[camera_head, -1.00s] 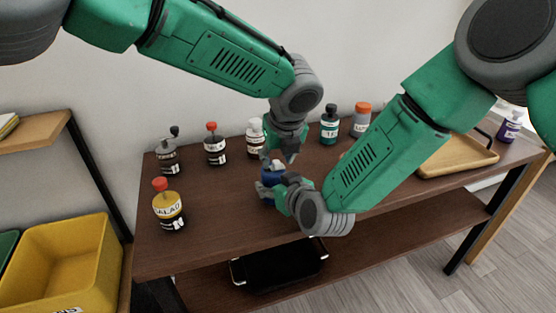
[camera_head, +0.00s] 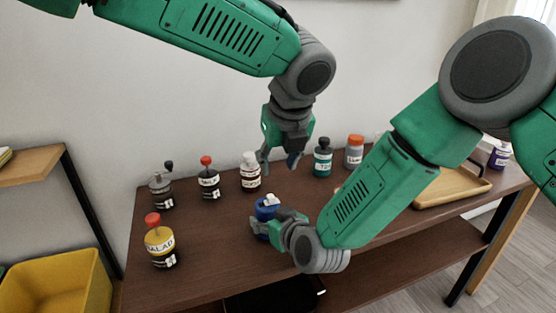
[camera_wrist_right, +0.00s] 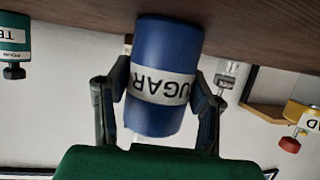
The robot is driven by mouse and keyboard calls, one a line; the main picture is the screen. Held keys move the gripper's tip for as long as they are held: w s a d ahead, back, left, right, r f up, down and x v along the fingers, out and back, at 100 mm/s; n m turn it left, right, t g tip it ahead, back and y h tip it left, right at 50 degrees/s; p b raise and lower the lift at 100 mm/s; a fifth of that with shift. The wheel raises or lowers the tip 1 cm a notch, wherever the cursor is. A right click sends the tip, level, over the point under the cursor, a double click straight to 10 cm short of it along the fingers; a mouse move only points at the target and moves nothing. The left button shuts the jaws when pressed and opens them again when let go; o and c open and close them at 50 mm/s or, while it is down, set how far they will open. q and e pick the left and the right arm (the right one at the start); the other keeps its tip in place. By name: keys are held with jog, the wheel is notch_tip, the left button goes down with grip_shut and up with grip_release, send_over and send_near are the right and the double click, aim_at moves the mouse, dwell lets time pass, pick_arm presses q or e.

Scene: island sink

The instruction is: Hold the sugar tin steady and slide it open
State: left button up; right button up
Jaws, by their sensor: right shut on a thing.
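The sugar tin (camera_head: 267,211) is blue, with a white part on top, and stands on the brown table in the head view. In the right wrist view the tin (camera_wrist_right: 165,60) appears inverted, its white "SUGAR" label facing the camera. My right gripper (camera_head: 272,229) is shut on the tin from the front right, one finger on each side. My left gripper (camera_head: 279,163) points down above and behind the tin, apart from it. Its fingers are spread and nothing shows between them. The inner detail of the tin's top is too small to tell.
Behind stand a dark grinder (camera_head: 161,190), a red-topped bottle (camera_head: 208,182), a white-topped bottle (camera_head: 250,174), a teal bottle (camera_head: 322,160) and an orange-capped bottle (camera_head: 354,153). A yellow salad bottle (camera_head: 160,245) stands front left. A wooden tray (camera_head: 450,188) lies right. The table's middle left is clear.

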jog(key=o, duration=1.3)
jog(key=shift+o, duration=0.2)
